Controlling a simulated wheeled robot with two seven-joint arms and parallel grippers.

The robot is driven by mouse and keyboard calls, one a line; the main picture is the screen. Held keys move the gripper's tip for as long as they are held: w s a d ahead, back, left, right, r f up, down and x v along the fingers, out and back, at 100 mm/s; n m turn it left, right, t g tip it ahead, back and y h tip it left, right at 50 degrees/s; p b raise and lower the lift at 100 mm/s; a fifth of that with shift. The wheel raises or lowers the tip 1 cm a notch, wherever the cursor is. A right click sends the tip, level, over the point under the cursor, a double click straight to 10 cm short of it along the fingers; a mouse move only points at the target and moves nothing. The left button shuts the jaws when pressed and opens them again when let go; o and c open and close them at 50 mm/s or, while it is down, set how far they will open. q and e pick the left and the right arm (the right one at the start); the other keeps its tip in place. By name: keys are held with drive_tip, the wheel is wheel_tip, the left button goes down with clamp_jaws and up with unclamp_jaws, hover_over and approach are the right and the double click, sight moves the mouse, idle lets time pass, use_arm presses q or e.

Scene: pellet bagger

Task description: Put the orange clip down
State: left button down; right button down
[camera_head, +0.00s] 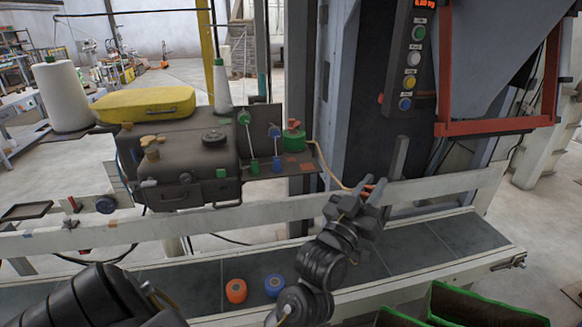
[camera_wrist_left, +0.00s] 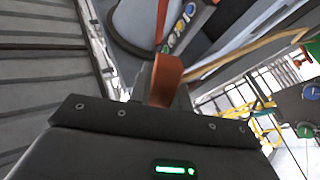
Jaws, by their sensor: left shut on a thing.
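My left gripper (camera_head: 369,192) is raised over the conveyor, in front of the dark bagger column. It is shut on the orange clip (camera_head: 368,187), of which only a small piece shows between the fingers. In the left wrist view the clip (camera_wrist_left: 167,80) stands up beyond the dark gripper body as an orange-brown piece. The gripper hides its lower part. My right gripper is not in view.
The grey conveyor (camera_head: 390,258) runs below, with an orange roll (camera_head: 236,291) and a blue roll (camera_head: 274,286) on it. A pale rail (camera_head: 270,207) runs behind. The dark sewing machine (camera_head: 185,165) stands left. Green crates (camera_head: 480,308) are at lower right.

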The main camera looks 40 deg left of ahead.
use_arm(q)
drive_tip(key=w+a+r+n+g+y, duration=0.1)
drive_tip(key=a+r+n+g+y, duration=0.2)
drive_tip(key=a+y, duration=0.4)
drive_tip(key=w+a+r+n+g+y, duration=0.1)
drive_tip(key=a+r+n+g+y, duration=0.25)
drive_tip(key=a, duration=0.45)
drive_tip(key=a+f+n+g+y+b, duration=0.1)
drive_tip(key=a+f+n+g+y, duration=0.15)
drive_tip(key=a+g, duration=0.55)
drive_tip(key=t+p, duration=0.2)
hover_over(306, 165)
drive_tip(key=shift+m, duration=0.3)
drive_tip(key=f, duration=0.8)
drive_tip(key=shift+s+f, duration=0.2)
drive_tip(key=shift+s, duration=0.15)
drive_tip(key=shift+w+a+f, duration=0.1)
drive_tip(key=shift+w+f, duration=0.15)
drive_tip(key=shift+f, duration=0.15)
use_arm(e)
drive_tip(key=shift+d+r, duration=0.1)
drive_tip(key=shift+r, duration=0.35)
